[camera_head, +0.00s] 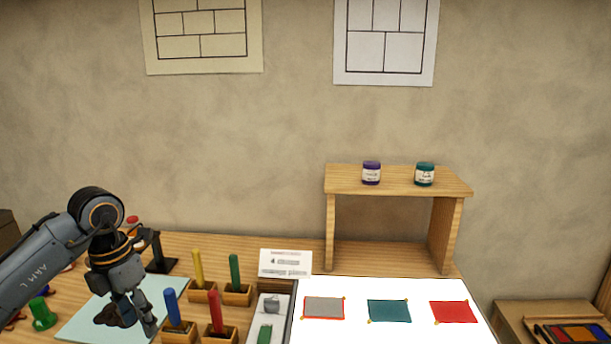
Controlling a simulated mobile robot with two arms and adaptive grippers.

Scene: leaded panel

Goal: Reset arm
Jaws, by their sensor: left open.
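My left gripper (136,313) hangs from the left arm at the lower left, fingers pointing down, open. It is above a pale blue mat (79,328), in front of a dark shape (108,316) on that mat. I see nothing between its fingers, though the view is partly blocked by the gripper itself. My right gripper is not in view.
Wooden blocks hold yellow (197,268), green (234,270), blue (172,306) and red (216,311) sticks close right of the gripper. A white lit panel (400,329) carries grey, teal and red pieces. A wooden shelf (398,181) with two jars stands behind.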

